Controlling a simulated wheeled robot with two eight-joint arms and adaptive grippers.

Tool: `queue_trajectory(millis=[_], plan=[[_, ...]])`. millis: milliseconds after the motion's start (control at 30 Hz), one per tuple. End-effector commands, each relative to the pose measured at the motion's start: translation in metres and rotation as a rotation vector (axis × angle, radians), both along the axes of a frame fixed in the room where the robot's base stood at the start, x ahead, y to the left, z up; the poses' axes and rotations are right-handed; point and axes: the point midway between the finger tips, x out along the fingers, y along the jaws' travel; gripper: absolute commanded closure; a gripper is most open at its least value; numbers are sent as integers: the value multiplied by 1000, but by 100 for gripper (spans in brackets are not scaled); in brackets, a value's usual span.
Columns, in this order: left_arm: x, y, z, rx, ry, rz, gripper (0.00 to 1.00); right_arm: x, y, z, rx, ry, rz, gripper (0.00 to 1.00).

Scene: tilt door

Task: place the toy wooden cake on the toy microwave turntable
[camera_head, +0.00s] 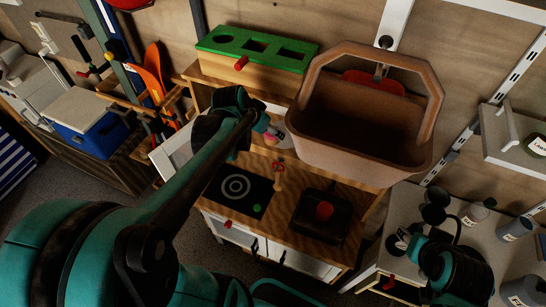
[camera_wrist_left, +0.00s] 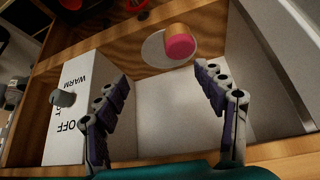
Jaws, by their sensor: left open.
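The toy cake (camera_wrist_left: 180,43), pink on its face with a wooden side, is at the right part of the white round turntable (camera_wrist_left: 152,52) inside the toy microwave. It overlaps the disc in the left wrist view; whether it lies flat on it I cannot tell. In the head view the cake (camera_head: 270,138) shows small beside my left gripper (camera_head: 262,125). My left gripper (camera_wrist_left: 163,85) is open and empty, its two fingers apart on the near side of the cake, not touching it. My right gripper (camera_head: 437,205) is at the right; its jaws are unclear.
The microwave's white control panel (camera_wrist_left: 75,110) with a grey knob stands left of the fingers. Its white door (camera_head: 175,155) is open. A large brown basket (camera_head: 355,135) stands just right of the left gripper. A green-topped toy box (camera_head: 255,48) is behind.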

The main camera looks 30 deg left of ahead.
Motion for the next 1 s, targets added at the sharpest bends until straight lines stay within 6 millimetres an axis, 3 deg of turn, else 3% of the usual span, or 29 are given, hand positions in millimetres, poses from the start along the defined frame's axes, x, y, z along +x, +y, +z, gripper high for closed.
queue_trajectory(millis=[100,200,400,600,900,1000], plan=[[-43,-44,12,5,-1,22,30,0,0,0,0,0,0,60],[-79,-72,14,6,-12,50,30,0,0,0,0,0,0,60],[-126,-98,9,3,-40,88,30,0,0,0,0,0,0,60],[-145,-106,3,-1,-56,105,30,0,0,0,0,0,0,60],[-146,-106,2,-2,-57,108,30,0,0,-1,0,0,0,60],[-146,-106,-9,-2,-57,108,30,0,0,-12,0,0,0,60]])
